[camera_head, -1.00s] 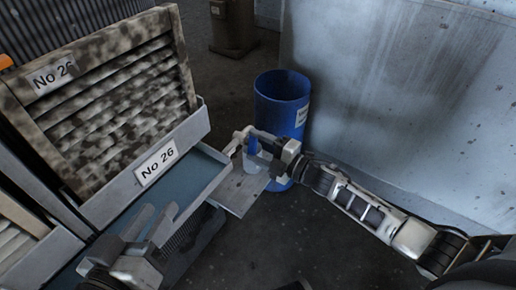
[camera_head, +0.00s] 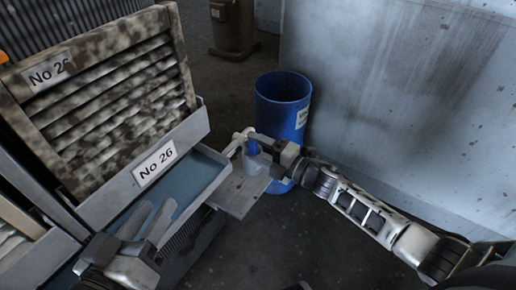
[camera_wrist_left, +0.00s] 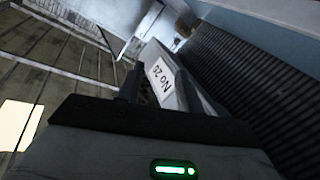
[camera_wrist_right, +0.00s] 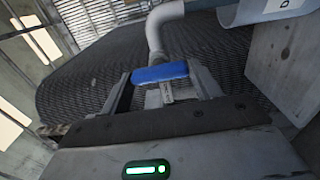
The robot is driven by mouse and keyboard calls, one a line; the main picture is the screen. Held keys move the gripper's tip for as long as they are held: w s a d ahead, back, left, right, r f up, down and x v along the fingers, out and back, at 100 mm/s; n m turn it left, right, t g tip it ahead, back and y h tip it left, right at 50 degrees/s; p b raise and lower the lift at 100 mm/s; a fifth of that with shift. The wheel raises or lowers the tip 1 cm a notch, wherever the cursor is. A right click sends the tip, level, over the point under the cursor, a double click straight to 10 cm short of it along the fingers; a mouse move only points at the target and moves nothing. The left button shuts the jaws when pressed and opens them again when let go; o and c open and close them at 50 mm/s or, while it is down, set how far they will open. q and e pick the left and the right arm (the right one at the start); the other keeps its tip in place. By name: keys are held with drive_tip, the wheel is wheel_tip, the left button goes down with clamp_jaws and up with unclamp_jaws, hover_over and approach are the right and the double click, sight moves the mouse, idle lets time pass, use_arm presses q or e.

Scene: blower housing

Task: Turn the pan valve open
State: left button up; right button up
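The pan valve is a white bent pipe (camera_wrist_right: 155,30) with a blue handle (camera_wrist_right: 160,73), under the front corner of the tray. In the right wrist view the handle lies crosswise between the fingertips of my right gripper (camera_wrist_right: 162,82). The fingers are apart, and no firm grip on the handle shows. In the head view the handle (camera_head: 252,147) is partly hidden by my right gripper (camera_head: 258,150). My left gripper (camera_head: 150,218) is open and empty above the blue-grey tray (camera_head: 205,180); its spread fingers show in the left wrist view (camera_wrist_left: 158,88).
A blue barrel (camera_head: 282,95) stands just behind the valve, close to my right gripper. A dirty louvred filter (camera_head: 115,100) labelled No 26 rises behind the tray. A grey plate (camera_head: 240,195) juts out beside the tray. A large metal wall (camera_head: 410,100) stands at right.

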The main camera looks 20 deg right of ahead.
drive_tip(key=o, duration=0.4)
drive_tip(key=shift+s, duration=0.1)
drive_tip(key=shift+c, duration=0.2)
use_arm(q)
drive_tip(key=shift+f, duration=0.15)
drive_tip(key=shift+s, duration=0.1)
drive_tip(key=a+f+m+g+y+p, duration=0.1)
drive_tip(key=p, duration=0.2)
drive_tip(key=shift+s+f, duration=0.1)
use_arm(e)
drive_tip(key=v, duration=1.6)
drive_tip(key=shift+f, duration=0.1)
